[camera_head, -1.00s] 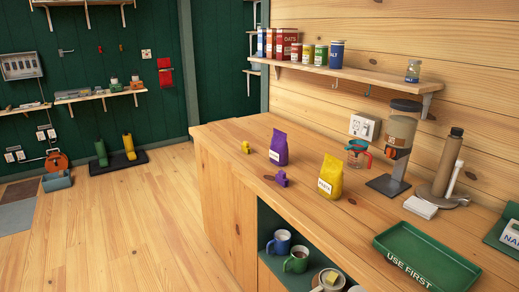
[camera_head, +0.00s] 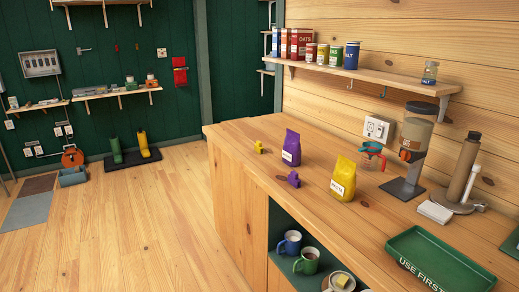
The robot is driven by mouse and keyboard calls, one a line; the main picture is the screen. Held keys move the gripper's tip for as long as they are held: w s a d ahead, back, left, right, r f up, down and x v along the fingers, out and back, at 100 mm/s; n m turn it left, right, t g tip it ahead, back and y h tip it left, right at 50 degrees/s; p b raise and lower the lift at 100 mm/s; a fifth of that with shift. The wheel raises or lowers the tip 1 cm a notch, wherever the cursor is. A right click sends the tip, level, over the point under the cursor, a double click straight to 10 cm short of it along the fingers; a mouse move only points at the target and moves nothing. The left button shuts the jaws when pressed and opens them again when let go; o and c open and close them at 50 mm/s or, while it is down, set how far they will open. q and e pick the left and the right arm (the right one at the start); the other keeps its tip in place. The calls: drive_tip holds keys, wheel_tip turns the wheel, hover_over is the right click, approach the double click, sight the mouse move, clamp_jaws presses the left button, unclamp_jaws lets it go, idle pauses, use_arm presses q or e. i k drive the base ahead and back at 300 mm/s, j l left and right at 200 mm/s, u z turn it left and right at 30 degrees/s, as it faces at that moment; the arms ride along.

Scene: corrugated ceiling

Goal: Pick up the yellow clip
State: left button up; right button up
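A small yellow clip (camera_head: 259,147) stands on the wooden counter (camera_head: 240,137), near its far left end. A purple clip (camera_head: 294,179) lies nearer, close to the counter's front edge. A purple bag (camera_head: 291,148) stands to the right of the yellow clip, apart from it. A yellow pasta bag (camera_head: 343,179) stands further right. Neither of my grippers shows in the head view.
A dispenser (camera_head: 413,150), a measuring cup (camera_head: 371,157), a paper roll holder (camera_head: 462,172) and a green tray (camera_head: 440,262) stand on the counter's right. A shelf (camera_head: 370,75) hangs above. Mugs (camera_head: 307,261) sit in an open niche below. The wooden floor (camera_head: 140,225) at left is clear.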

sight(258, 148)
drive_tip(key=i+j+z, duration=0.15)
drive_tip(key=z, duration=0.25)
drive_tip(key=i+j+z, duration=0.2)
drive_tip(key=z, duration=0.2)
drive_tip(key=i+j+z, duration=0.1)
drive_tip(key=j, duration=0.2)
drive_tip(key=i+j+z, duration=0.2)
drive_tip(key=i+j, duration=0.15)
drive_tip(key=j, duration=0.25)
drive_tip(key=i+j+z, duration=0.1)
drive_tip(key=j, duration=0.25)
drive_tip(key=i+j, duration=0.15)
drive_tip(key=j, duration=0.25)
drive_tip(key=i+j, duration=0.2)
drive_tip(key=j, duration=0.2)
drive_tip(key=i+j, duration=0.15)
drive_tip(key=j, duration=0.25)
drive_tip(key=i+j, duration=0.15)
drive_tip(key=j, duration=0.25)
drive_tip(key=l+z, duration=0.05)
